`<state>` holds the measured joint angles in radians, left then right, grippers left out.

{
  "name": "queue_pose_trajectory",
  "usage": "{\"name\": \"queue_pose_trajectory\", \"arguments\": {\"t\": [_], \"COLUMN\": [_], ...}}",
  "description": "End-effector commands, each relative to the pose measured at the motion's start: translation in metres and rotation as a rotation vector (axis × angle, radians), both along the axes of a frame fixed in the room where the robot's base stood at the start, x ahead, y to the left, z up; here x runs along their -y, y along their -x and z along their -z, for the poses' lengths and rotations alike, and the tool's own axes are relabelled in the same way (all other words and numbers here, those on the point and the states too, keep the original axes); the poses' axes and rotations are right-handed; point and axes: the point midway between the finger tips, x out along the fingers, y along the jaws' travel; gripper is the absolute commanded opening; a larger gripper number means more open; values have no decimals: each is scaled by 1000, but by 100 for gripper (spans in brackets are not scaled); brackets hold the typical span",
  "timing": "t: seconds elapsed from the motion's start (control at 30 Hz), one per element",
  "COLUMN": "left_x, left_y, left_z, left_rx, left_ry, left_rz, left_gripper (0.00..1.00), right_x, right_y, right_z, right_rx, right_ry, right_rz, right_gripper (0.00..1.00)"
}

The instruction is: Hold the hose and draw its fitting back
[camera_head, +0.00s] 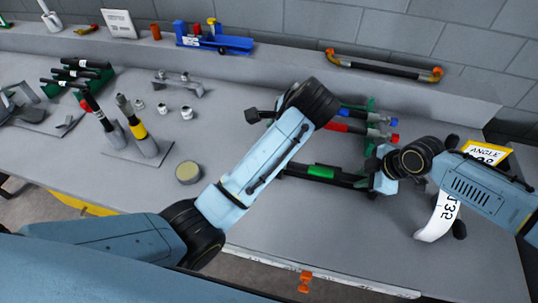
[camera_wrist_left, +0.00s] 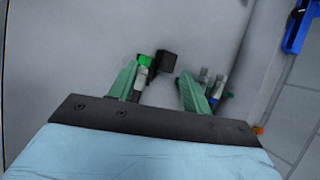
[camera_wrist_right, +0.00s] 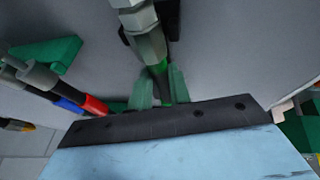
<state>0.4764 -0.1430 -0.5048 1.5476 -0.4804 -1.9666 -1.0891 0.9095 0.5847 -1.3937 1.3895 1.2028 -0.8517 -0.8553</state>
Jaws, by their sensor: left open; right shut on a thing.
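A black hose (camera_head: 350,181) with a green band (camera_head: 321,171) lies along the near side of the work area in the head view. My right gripper (camera_head: 374,168) is at its right end. In the right wrist view its green fingers (camera_wrist_right: 160,82) are shut on the narrow, green-marked end of the silver hex fitting (camera_wrist_right: 144,30). My left gripper (camera_wrist_left: 158,68) is open, its fingers spread in the left wrist view. A green piece (camera_wrist_left: 146,60) and a black block (camera_wrist_left: 168,64) show beyond them. In the head view the left arm hides its own fingers.
Red and blue-tipped hoses (camera_head: 352,129) lie just behind, in a green rack. A white number tag (camera_head: 440,216) and a yellow-edged sign (camera_head: 486,154) stand at right. A round tin (camera_head: 188,172) is at left.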

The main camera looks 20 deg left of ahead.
Motion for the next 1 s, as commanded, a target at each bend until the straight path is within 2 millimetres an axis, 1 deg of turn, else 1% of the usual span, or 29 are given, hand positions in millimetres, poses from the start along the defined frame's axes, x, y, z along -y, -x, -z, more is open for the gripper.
{"name": "queue_pose_trajectory", "arguments": {"t": [0.03, 0.1, 0.2, 0.27, 0.47, 1.0], "left_x": [13, 25, 35, 37, 30, -1], "left_y": [6, 11, 16, 17, 12, -9], "left_z": [2, 5, 7, 9, 25, 94], "left_rx": [-17, -37, -50, -55, -58, -57], "left_ry": [14, 28, 39, 42, 41, 41], "left_rz": [34, 69, 98, 106, 106, 104], "left_gripper": [49, 49, 49, 49, 49, 49], "right_x": [1, 1, 1, 1, 1, 1], "right_y": [-1, -1, -1, -1, -1, -1], "right_z": [0, 0, 0, 0, 0, 0], "right_rx": [1, 1, 1, 1, 1, 1], "right_ry": [1, 1, 2, 2, 2, 2], "right_rz": [2, 2, 2, 2, 2, 2], "right_gripper": [0, 0, 0, 0, 0, 0]}}
